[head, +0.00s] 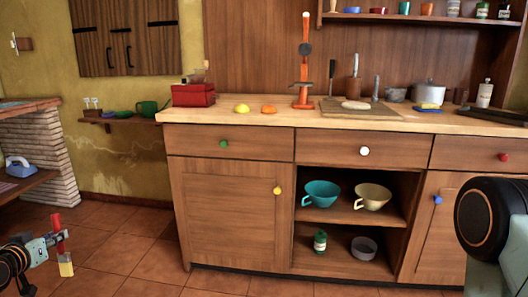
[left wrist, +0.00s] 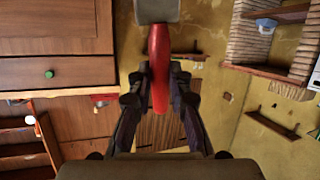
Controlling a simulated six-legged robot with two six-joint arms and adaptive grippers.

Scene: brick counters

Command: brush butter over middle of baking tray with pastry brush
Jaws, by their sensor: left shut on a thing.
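My left gripper (head: 54,241) is at the lower left of the head view, shut on the pastry brush (head: 58,226). The brush has a red handle and a pale yellow bristle end that points down. In the left wrist view the gripper (left wrist: 159,88) closes around the red handle (left wrist: 158,66), with a grey part of the brush at the top edge. The brush is held in the air, well away from the counter. A dark flat thing that may be the baking tray (head: 499,116) lies at the counter's right end, partly cut off. I cannot make out butter for certain. My right gripper is not in view.
The wooden counter (head: 225,109) holds a red box (head: 193,95), an orange stand (head: 304,75), a cutting board (head: 335,112), a pot (head: 428,93) and a small yellow-topped item (head: 429,105). Bowls stand on open shelves below. A brick counter (head: 45,150) is at left. The tiled floor between is clear.

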